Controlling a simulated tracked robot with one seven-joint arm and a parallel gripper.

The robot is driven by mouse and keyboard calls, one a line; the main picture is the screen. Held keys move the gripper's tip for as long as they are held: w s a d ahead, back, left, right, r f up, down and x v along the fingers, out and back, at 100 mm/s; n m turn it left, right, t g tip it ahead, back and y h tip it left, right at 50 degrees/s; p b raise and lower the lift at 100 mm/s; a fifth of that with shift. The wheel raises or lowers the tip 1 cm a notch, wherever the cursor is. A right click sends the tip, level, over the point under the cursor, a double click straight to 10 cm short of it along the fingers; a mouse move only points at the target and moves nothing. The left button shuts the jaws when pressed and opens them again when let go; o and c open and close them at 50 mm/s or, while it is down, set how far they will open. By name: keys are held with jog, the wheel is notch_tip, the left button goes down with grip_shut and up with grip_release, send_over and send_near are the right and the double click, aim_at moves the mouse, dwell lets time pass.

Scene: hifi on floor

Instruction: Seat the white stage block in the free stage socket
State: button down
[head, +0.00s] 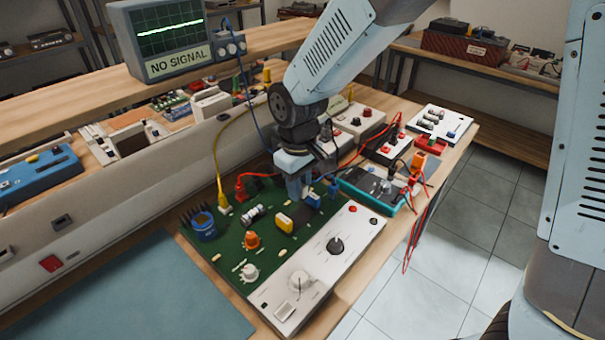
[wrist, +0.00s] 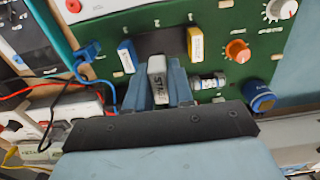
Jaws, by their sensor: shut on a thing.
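My gripper (head: 298,187) is over the green circuit board (head: 228,262) and points down at it. In the wrist view my gripper (wrist: 159,88) is shut on the white stage block (wrist: 157,72), which has dark lettering on its face. The block appears between a blue block (wrist: 127,55) and a yellow block (wrist: 194,46) on the board, with a dark patch (wrist: 163,41) beyond it. In the head view my fingers hide the white block. I cannot tell whether it touches the board, and the socket opening is not clearly visible.
Around the gripper stand an orange knob (head: 252,240), a blue cylinder (head: 203,226) and a white control panel (head: 322,262). Yellow (head: 218,165) and red cables run near the board. A monitor (head: 172,38) reads "NO SIGNAL". A blue-green mat (head: 140,295) lies clear at the left.

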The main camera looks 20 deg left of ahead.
aim_at(299, 218)
jog(key=shift+a+f, duration=0.1)
jog(key=shift+f, duration=1.25)
jog(key=shift+w+f, duration=0.1)
jog(key=shift+f, duration=1.45)
jog(key=shift+f, duration=0.8)
dwell(0.5)
jog(key=c, duration=0.9)
grip_release()
notch_tip(299, 218, up, 14)
jog(key=shift+f, duration=0.15)
